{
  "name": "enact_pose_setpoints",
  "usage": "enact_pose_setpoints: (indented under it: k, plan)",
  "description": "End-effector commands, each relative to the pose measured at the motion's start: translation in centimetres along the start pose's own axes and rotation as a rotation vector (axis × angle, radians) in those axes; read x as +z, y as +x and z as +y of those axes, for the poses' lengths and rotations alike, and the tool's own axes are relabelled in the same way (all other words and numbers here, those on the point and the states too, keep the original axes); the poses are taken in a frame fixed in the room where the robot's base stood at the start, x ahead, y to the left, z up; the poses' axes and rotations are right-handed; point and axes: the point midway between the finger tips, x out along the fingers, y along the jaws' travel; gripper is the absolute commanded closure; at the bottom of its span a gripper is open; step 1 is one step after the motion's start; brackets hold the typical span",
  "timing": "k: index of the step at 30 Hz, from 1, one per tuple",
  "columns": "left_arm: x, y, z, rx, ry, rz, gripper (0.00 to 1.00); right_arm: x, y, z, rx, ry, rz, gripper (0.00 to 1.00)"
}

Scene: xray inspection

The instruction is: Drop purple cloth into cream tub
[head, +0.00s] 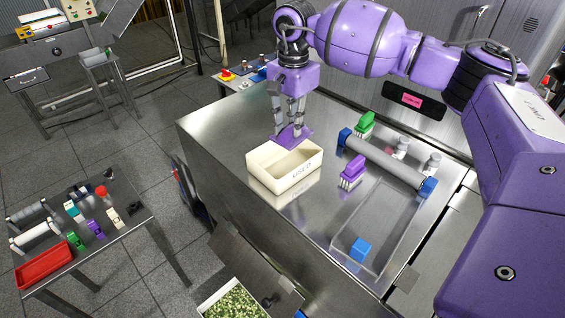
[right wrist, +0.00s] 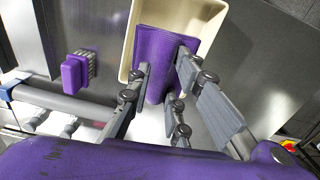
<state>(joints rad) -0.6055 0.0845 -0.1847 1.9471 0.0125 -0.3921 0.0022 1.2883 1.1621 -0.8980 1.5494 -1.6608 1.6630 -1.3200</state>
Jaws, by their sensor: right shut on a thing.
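The purple cloth (head: 291,138) hangs from my right gripper (head: 288,124), just behind and above the back wall of the cream tub. The cream tub (head: 302,178), marked "USED", stands on the steel table and looks empty in the head view. In the right wrist view my right gripper (right wrist: 161,78) is shut on the purple cloth (right wrist: 160,55), and the cloth overlaps the near part of the cream tub (right wrist: 128,52). I cannot tell whether the cloth touches the tub's rim. My left gripper is not in view.
A purple brush (head: 353,172), a green brush (head: 366,122), a grey roller (head: 385,163) and a blue block (head: 361,249) are on the steel table (head: 217,133) right of the tub. A side table with a red tray (head: 43,266) stands at the left.

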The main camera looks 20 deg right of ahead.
Motion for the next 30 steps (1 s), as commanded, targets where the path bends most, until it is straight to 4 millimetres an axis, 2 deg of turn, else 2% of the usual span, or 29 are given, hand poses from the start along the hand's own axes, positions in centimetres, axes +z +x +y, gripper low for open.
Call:
enact_pose_setpoints:
  k: [6,7,12,23,26,30]
  plan:
    - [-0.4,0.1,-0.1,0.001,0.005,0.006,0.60,0.0,-0.1,0.0,-0.002,0.000,0.001,1.00]
    - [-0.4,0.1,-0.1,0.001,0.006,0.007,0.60,0.0,-0.1,0.0,-0.002,0.000,0.001,0.79]
    - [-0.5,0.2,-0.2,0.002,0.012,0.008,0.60,0.0,-0.1,0.0,-0.001,0.000,0.000,0.59]
    - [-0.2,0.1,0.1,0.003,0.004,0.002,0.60,0.0,-0.6,0.0,-0.002,0.000,0.000,0.59]
    - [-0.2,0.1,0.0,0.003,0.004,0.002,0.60,0.0,-1.9,-0.1,-0.004,0.000,0.000,0.59]
    - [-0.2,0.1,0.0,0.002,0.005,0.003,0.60,0.0,-4.8,-0.1,-0.006,0.000,0.001,0.59]
